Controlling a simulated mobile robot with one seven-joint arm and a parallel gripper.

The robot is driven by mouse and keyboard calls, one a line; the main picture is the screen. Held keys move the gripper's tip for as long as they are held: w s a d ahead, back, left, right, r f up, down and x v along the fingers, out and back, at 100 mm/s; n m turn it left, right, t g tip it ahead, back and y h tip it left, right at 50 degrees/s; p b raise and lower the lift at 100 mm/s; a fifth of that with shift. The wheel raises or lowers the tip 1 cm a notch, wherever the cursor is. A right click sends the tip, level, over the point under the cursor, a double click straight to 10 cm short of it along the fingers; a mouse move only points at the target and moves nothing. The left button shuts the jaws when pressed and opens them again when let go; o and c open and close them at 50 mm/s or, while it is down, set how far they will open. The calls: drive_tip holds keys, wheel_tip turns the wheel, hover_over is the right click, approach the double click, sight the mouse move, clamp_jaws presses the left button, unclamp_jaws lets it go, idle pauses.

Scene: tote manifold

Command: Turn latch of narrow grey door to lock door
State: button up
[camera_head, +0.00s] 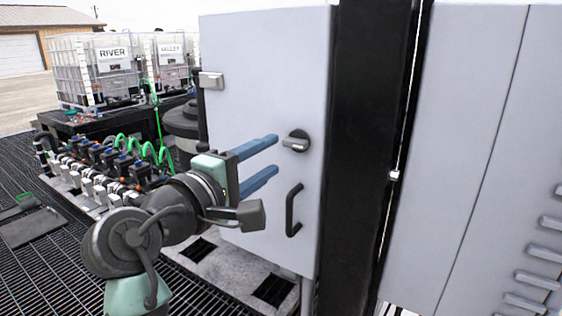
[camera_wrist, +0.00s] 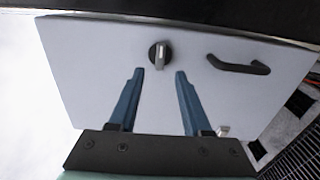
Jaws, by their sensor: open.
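The narrow grey door (camera_head: 262,150) stands upright and looks closed in the head view; it also fills much of the wrist view (camera_wrist: 90,60). Its latch (camera_head: 296,141) is a round black knob with a light grey bar, lying about level in the head view. The latch (camera_wrist: 160,54) shows in the wrist view ahead of the fingertips, between their lines. My gripper (camera_head: 276,155) is open and empty, with two blue fingers pointing at the door. In the wrist view the fingers (camera_wrist: 159,71) are apart and do not surround the latch. Whether a fingertip touches the door cannot be told.
A black pull handle (camera_head: 293,210) is below the latch on the door. A hinge (camera_head: 211,81) is at the door's left edge. A black post (camera_head: 365,150) stands to the right. Hoses and valves (camera_head: 100,165) lie left, with caged totes (camera_head: 95,70) behind.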

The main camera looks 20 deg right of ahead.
drive_tip(key=b+v, duration=0.2)
drive_tip(key=v, duration=0.5)
drive_tip(key=shift+a, duration=0.1)
drive_tip(key=s+a+r+m+t+y+b, duration=0.6)
drive_tip(key=s+r+t+y, duration=0.5)
drive_tip(key=t, duration=0.5)
drive_tip(key=s+a+m+y, duration=0.1)
drive_tip(key=s+a+y, duration=0.1)
drive_tip(key=y, duration=0.1)
drive_tip(key=shift+s+m, duration=0.25)
drive_tip(key=shift+m, duration=0.15)
